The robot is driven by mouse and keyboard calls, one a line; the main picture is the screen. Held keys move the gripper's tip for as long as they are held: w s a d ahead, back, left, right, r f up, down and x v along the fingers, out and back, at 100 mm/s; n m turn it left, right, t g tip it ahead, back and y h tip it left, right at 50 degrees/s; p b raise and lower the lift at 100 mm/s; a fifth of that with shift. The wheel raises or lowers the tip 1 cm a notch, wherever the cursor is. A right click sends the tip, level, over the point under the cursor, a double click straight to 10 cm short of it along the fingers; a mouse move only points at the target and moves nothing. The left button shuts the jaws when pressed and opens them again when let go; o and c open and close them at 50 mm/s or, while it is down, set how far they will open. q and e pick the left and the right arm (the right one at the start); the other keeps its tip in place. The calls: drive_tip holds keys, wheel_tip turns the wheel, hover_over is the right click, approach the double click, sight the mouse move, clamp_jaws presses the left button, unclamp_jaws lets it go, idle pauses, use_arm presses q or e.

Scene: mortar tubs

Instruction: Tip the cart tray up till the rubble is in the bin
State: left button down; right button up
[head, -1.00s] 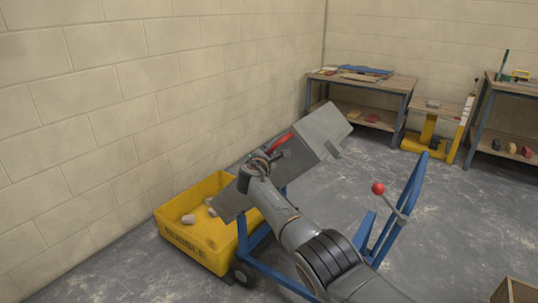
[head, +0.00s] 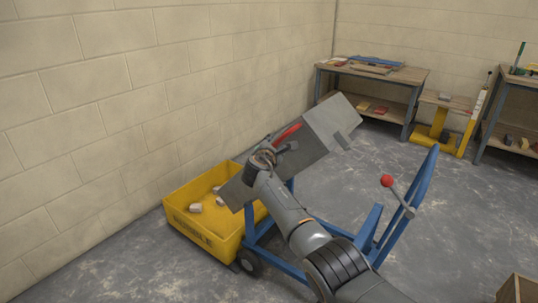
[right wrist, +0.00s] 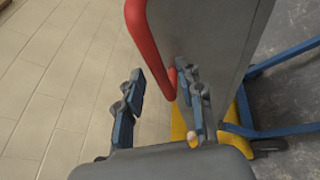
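The grey cart tray (head: 315,140) is tipped steeply, its low end over the yellow rubble bin (head: 205,232) and its far end raised. A few pale rubble pieces (head: 196,207) lie in the bin. The tray's visible faces look bare; its inner side is partly hidden. A red handle (head: 287,132) is on the tray. My right gripper (head: 284,148) is beside this handle. In the right wrist view, the fingers of my right gripper (right wrist: 160,103) are apart, with the red handle (right wrist: 140,35) reaching down between them in the picture. Contact cannot be told. My left gripper is out of view.
The blue cart frame (head: 290,268) stands by the bin, with a red-knobbed lever (head: 387,181) at its right. A block wall (head: 100,110) runs behind the bin. Workbenches (head: 370,76) and a yellow stand (head: 440,125) are at the back. Grey floor (head: 450,215) is open at right.

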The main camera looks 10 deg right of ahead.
drive_tip(key=v, duration=1)
drive_tip(key=shift+s, duration=0.2)
